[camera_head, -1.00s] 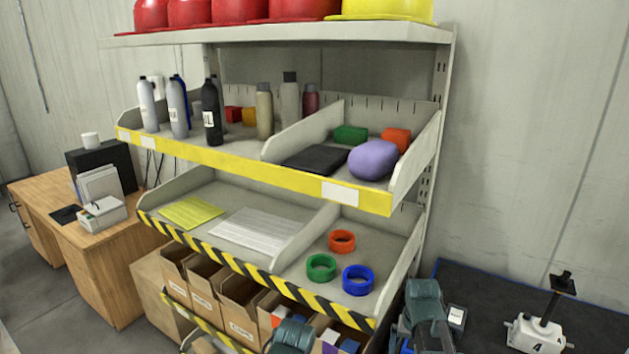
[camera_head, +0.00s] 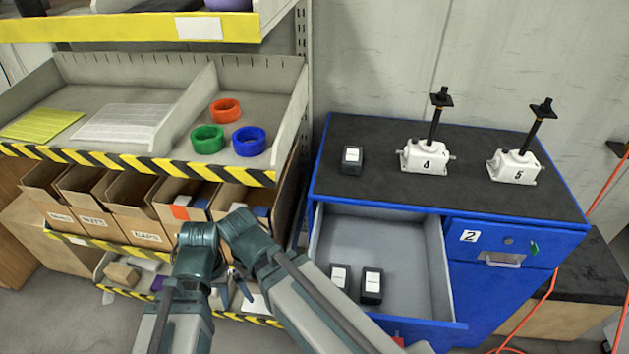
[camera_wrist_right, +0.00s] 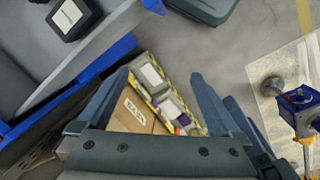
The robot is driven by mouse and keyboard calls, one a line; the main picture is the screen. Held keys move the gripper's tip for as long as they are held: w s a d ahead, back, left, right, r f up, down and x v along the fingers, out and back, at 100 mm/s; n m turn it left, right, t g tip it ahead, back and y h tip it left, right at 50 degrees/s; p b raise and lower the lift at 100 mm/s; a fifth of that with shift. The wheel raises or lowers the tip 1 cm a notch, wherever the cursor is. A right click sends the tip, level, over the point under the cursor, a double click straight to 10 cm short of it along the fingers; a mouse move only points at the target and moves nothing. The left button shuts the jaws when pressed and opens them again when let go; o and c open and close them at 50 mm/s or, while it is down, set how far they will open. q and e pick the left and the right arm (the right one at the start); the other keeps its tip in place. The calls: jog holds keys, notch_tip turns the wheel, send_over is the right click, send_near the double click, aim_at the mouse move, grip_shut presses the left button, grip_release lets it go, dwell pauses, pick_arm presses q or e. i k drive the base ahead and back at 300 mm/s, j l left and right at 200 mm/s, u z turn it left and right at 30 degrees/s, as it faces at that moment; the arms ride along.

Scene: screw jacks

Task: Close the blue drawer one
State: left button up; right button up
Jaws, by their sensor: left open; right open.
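The blue cabinet (camera_head: 494,312) stands right of the shelf. Its left drawer (camera_head: 432,333) is pulled open, showing a grey interior and two small black boxes (camera_head: 339,277) (camera_head: 371,286) with white labels. The drawer's own number is not visible; the shut drawer beside it is marked 2 (camera_head: 469,237). Part of the open drawer also shows at upper left in the right wrist view (camera_wrist_right: 75,82). My left gripper (camera_head: 235,288) is open and low in front of the shelf, left of the drawer, partly hidden by my arms. My right gripper (camera_wrist_right: 155,95) is open and empty, its fingers apart, beside the drawer's edge.
The cabinet's black top (camera_head: 395,190) carries two white screw jacks (camera_head: 425,158) (camera_head: 513,167) and a black box (camera_head: 351,160). The shelf holds coloured rings (camera_head: 208,139) and cardboard bins (camera_head: 138,210). An orange cable (camera_head: 603,190) hangs at right.

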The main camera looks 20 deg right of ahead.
aim_at(418, 301)
jog(key=k+j, duration=0.15)
jog(key=j, duration=0.15)
jog(key=k+j, duration=0.2)
jog(key=z, duration=1.6)
jog(key=i, duration=0.45)
